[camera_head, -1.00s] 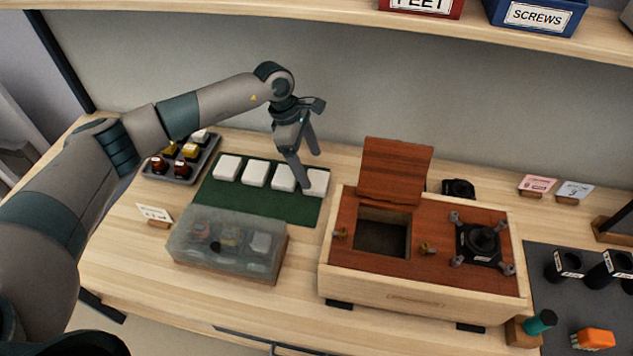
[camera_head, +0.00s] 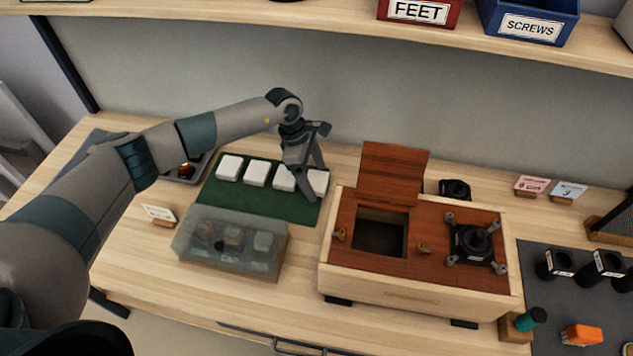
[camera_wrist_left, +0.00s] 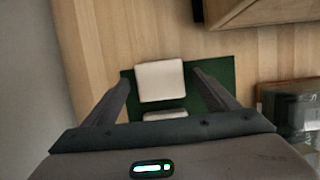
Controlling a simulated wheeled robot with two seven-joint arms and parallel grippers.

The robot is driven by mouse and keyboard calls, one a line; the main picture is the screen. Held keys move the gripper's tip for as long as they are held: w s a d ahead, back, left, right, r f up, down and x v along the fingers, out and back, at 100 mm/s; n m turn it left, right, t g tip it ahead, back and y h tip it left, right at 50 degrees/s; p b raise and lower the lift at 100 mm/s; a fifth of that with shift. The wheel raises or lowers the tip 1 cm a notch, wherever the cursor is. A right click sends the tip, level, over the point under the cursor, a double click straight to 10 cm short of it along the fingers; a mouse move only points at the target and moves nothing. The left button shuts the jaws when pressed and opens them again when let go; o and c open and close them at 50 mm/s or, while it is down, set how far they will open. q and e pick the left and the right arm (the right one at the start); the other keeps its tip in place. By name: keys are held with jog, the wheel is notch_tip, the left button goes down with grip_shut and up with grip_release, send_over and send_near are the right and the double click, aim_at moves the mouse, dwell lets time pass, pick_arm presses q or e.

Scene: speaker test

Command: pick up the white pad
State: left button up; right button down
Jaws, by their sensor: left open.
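Several white pads lie in a row on a dark green mat (camera_head: 262,206). The rightmost white pad (camera_head: 322,184) is partly hidden by my left gripper (camera_head: 314,184). The left gripper is open and over that pad, with a finger on either side. In the left wrist view, that white pad (camera_wrist_left: 160,80) shows between the open fingers of my left gripper (camera_wrist_left: 161,79), apart from both. A second white pad (camera_wrist_left: 165,115) is partly hidden by the gripper body. I cannot tell how high the fingertips are above the mat. My right gripper is not in view.
A wooden box (camera_head: 415,287) with a raised red-brown lid (camera_head: 394,172) stands right of the mat. A translucent case (camera_head: 230,243) is in front of the mat. A tray (camera_head: 203,163) at the left is partly behind my arm. A shelf with bins runs above.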

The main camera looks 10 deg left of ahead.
aim_at(314, 180)
pick_arm(q)
jog(key=c, duration=1.1)
jog(key=shift+r, duration=0.1)
jog(key=shift+r+b, duration=0.3)
jog(key=shift+r, duration=0.2)
notch_tip(314, 180, up, 9)
jog(key=b, duration=0.3)
jog(key=shift+f, duration=0.1)
